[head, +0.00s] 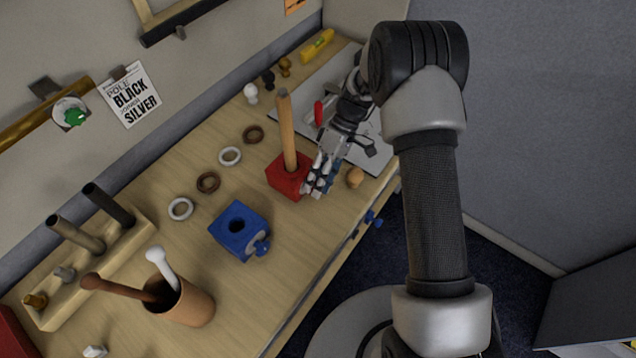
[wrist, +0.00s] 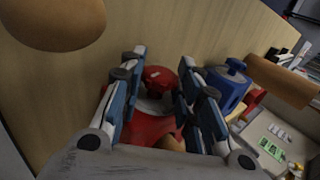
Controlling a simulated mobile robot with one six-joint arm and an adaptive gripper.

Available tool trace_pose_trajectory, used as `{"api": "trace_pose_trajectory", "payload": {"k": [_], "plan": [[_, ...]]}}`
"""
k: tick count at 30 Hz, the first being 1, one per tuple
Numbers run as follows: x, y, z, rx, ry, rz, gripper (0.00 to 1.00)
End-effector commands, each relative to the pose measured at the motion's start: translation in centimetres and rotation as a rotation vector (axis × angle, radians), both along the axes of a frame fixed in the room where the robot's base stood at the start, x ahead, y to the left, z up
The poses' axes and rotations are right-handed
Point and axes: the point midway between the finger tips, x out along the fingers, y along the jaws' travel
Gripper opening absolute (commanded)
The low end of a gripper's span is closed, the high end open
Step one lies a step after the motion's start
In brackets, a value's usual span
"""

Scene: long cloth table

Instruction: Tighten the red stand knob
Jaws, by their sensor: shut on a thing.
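The red stand (head: 284,177) is a block on the table with an upright wooden pole (head: 287,130) in it. My gripper (head: 314,188) is at its right side in the head view. In the wrist view the red knob (wrist: 158,76) is between the two fingers of my gripper (wrist: 160,82), and they are shut on it. The red stand's body (wrist: 150,127) shows behind the fingers. The knob is hidden by my fingers in the head view. I cannot tell how far it is screwed in.
A blue stand (head: 238,232) with its own blue knob is nearer. Several rings lie left of the red stand. A wooden knob-like piece (head: 355,177) is close to my gripper's right. A brown cup (head: 190,305) holds two rods. A grey mat (head: 375,152) lies behind.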

Motion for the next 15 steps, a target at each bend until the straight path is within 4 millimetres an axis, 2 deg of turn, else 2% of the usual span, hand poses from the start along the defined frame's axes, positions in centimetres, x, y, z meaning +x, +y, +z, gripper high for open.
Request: {"api": "trace_pose_trajectory", "payload": {"k": [3,15], "plan": [[0.27,-0.21,-0.64,0.066,0.084,-0.003,0.07],[0.44,-0.32,-1.0,0.238,0.304,0.0,0.07]]}}
